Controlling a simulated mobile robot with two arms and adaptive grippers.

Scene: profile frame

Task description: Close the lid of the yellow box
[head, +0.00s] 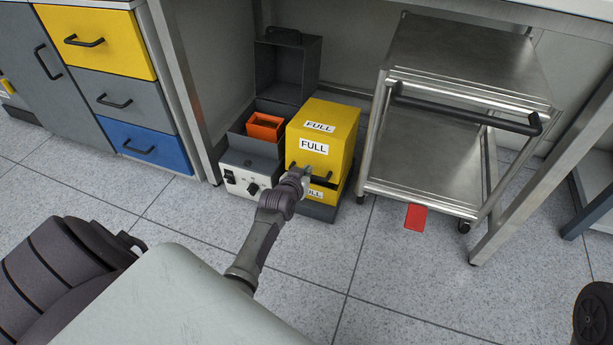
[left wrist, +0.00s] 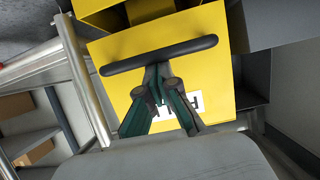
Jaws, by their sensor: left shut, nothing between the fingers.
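The yellow box (head: 338,132) stands on the floor under the bench, with FULL labels on its top and upper front. A dark gap shows between its upper part and a lower yellow part, whose label is partly hidden by my gripper. My left gripper (head: 303,176) is at the front of the box, by its dark handle. In the left wrist view, my left gripper's closed fingers (left wrist: 157,70) meet at the dark handle bar (left wrist: 185,49) on the yellow face. Nothing is held; I cannot tell whether they touch the bar. My right gripper is not in view.
Left of the box are a dark grey case (head: 284,70) with its lid up, an orange bin (head: 266,126) and a white unit with knobs (head: 245,181). The floor in front is clear.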

